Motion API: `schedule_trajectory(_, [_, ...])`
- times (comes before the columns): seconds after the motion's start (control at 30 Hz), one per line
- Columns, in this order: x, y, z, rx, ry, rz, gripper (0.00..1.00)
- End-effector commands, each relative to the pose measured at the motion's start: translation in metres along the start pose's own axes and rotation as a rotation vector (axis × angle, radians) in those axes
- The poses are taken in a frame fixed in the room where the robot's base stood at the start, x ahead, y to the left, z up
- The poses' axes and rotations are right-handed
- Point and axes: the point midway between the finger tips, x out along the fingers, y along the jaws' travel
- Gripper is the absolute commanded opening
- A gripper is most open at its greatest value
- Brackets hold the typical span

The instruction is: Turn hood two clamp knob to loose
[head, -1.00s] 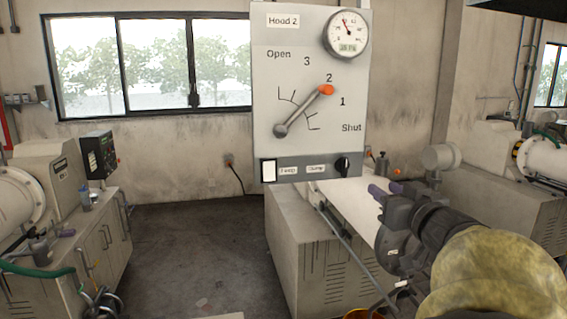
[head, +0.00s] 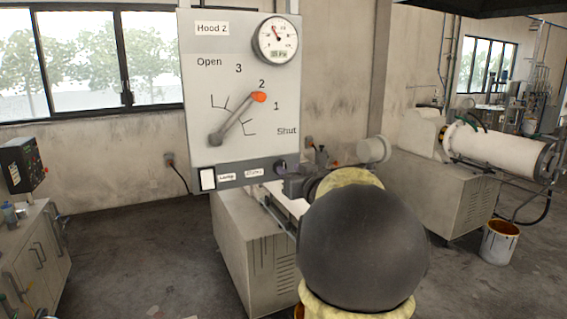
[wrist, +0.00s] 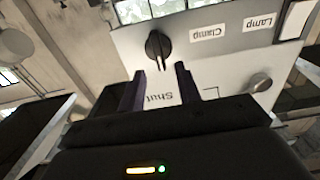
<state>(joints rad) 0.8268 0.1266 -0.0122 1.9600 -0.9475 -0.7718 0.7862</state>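The Hood 2 panel (head: 200,110) hangs in the middle of the head view. Its black clamp knob (head: 281,167) sits at the right end of the grey bottom strip, beside the Clamp label. In the wrist view the panel is upside down, and the knob (wrist: 157,48) shows a ridged grip, with the Clamp label to its right. My gripper (wrist: 158,80) is open, its two dark fingers spread and pointing at the panel. The knob appears just beyond and between the fingertips; I see no contact. In the head view my arm hides most of the gripper.
The panel also carries a lever with an orange tip (head: 258,97) near 2, a round gauge (head: 276,39) and a white lamp switch (head: 208,179). A grey cabinet (head: 250,235) stands below. A mill (head: 495,150) and a paint bucket (head: 499,243) are at right.

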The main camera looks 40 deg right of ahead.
Motion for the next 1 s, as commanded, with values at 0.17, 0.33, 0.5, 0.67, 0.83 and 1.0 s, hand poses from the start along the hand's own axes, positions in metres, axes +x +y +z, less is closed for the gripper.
schedule_trajectory(0.17, [0.025, -0.001, -0.002, 0.000, -0.001, -0.002, 0.34])
schedule_trajectory(0.33, [0.033, -0.001, 0.000, 0.000, 0.000, -0.001, 0.34])
schedule_trajectory(0.5, [0.033, -0.001, 0.000, -0.001, 0.000, -0.001, 0.34])
schedule_trajectory(0.67, [0.033, 0.000, 0.000, -0.001, 0.000, -0.001, 0.14])
schedule_trajectory(0.83, [0.033, 0.000, 0.000, -0.001, 0.000, -0.001, 0.00])
schedule_trajectory(1.0, [0.033, 0.000, 0.000, -0.007, 0.000, -0.001, 0.00])
